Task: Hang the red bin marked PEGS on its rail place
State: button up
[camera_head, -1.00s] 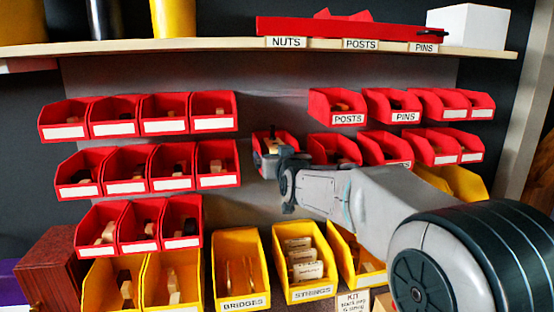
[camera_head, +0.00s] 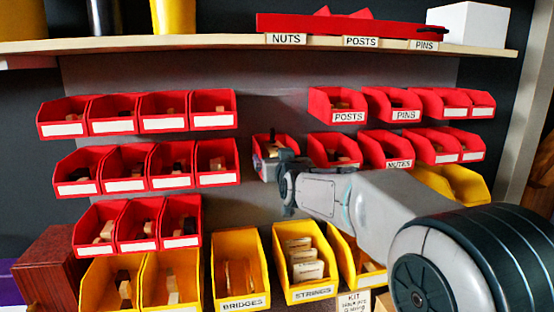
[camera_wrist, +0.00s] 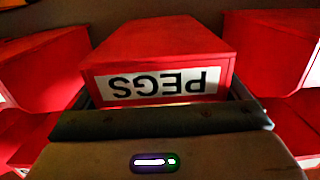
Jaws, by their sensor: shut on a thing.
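The red bin marked PEGS (camera_wrist: 165,50) fills the middle of the wrist view, its white label upside down there. My gripper (camera_head: 280,156) is shut on this bin at its label end. In the head view the held bin (camera_head: 258,147) is partly hidden by my gripper, with small pieces showing inside. It is in front of the grey back panel (camera_head: 270,112), in the gap between the left and right groups of red bins, level with the middle row. I cannot tell whether its back touches the rail.
Red bins flank the held bin: one on the left (camera_head: 217,163) and one on the right (camera_head: 330,146). Yellow bins marked BRIDGES (camera_head: 240,303) and STRINGS (camera_head: 313,293) stand below. A wooden shelf (camera_head: 200,43) runs above. The panel directly above the held bin is bare.

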jog(key=shift+f+b, duration=0.35)
jog(key=o, duration=0.7)
jog(key=shift+s, duration=0.15)
jog(key=f+b+v, duration=0.1)
jog(key=b+v, duration=0.2)
jog(key=v, duration=1)
jog(key=s+d+f+m+g+h+p, duration=0.1)
jog(key=s+d+f+g+h, duration=0.1)
jog(key=s+d+f+g, duration=0.4)
jog(key=s+d+f+m+g+h, duration=0.1)
jog(key=s+d+f, duration=0.35)
jog(key=f, duration=0.35)
jog(key=s+d+f+g, duration=0.1)
jog(key=s+f+g, duration=0.1)
jog(key=s, duration=0.3)
jog(key=s+d+f+m+g+h, duration=0.1)
jog(key=s+d+f+g, duration=0.1)
jog(key=s+f, duration=0.2)
jog(key=s+d+f+g+p, duration=0.1)
jog(key=s+d+f+g, duration=0.1)
jog(key=s, duration=0.4)
jog(key=shift+s+d+f+g+h, duration=0.1)
jog(key=shift+d+f+g+h, duration=0.1)
jog(key=shift+f+g+h, duration=0.45)
jog(key=shift+f+y, duration=0.15)
jog(key=shift+y, duration=0.1)
